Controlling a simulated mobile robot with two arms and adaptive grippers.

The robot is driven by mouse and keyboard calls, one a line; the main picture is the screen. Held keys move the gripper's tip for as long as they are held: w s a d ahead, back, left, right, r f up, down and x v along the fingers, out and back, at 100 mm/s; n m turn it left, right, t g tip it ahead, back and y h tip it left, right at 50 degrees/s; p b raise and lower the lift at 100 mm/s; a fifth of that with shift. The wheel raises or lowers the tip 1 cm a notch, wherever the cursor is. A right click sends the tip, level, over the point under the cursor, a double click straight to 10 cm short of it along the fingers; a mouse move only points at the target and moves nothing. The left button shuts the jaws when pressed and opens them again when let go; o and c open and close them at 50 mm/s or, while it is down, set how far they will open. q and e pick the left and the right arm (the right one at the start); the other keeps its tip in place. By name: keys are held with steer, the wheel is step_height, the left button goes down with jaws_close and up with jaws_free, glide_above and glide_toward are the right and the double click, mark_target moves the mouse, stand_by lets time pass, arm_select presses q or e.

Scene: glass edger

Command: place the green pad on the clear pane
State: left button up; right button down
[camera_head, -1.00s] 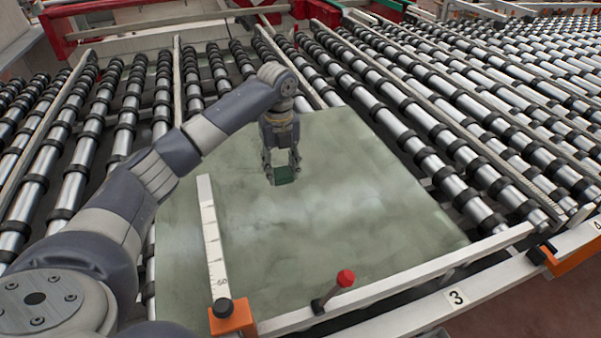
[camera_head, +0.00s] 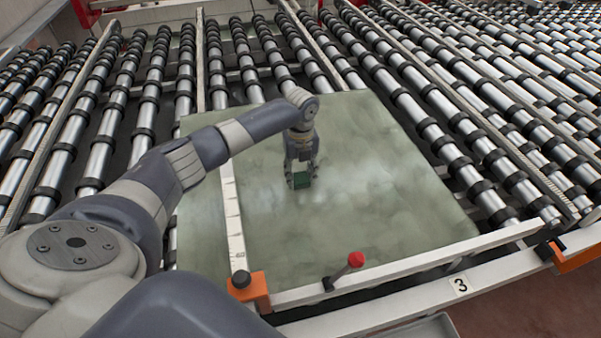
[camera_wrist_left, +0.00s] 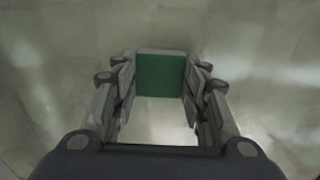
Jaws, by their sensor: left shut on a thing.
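The green pad (camera_head: 302,180) is a small dark green block between the fingertips of my left gripper (camera_head: 301,177). The left wrist view also shows the pad (camera_wrist_left: 161,75), with a finger on each side, and the left gripper (camera_wrist_left: 160,82) is shut on it. The clear pane (camera_head: 390,200) is a large greenish sheet lying on the rollers. The pad and gripper are over the pane's middle; I cannot tell whether the pad touches it. The pane (camera_wrist_left: 265,100) fills the background of the left wrist view. My right gripper is not in view.
A white ruler bar (camera_head: 233,215) with an orange end block (camera_head: 249,290) runs along the pane's left part. A white rail (camera_head: 400,265) with a red-knobbed lever (camera_head: 355,259) borders its front. Black-ringed rollers (camera_head: 480,130) surround it. The pane's right part is bare.

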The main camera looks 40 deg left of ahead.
mark_target(301, 176)
arm_select(q)
steer(key=o, duration=0.7)
steer(key=shift+f, duration=0.15)
steer(key=shift+r, duration=0.25)
steer(key=r, duration=0.2)
steer(key=r+b, duration=0.1)
steer(key=r, duration=0.1)
steer(key=shift+w, duration=0.2)
steer(key=shift+s+r+b, duration=0.15)
steer(key=shift+r+b, duration=0.9)
steer(key=shift+r, duration=2.85)
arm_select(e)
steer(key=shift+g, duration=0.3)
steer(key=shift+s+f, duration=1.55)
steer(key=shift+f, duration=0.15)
arm_select(q)
steer(key=shift+f, duration=0.1)
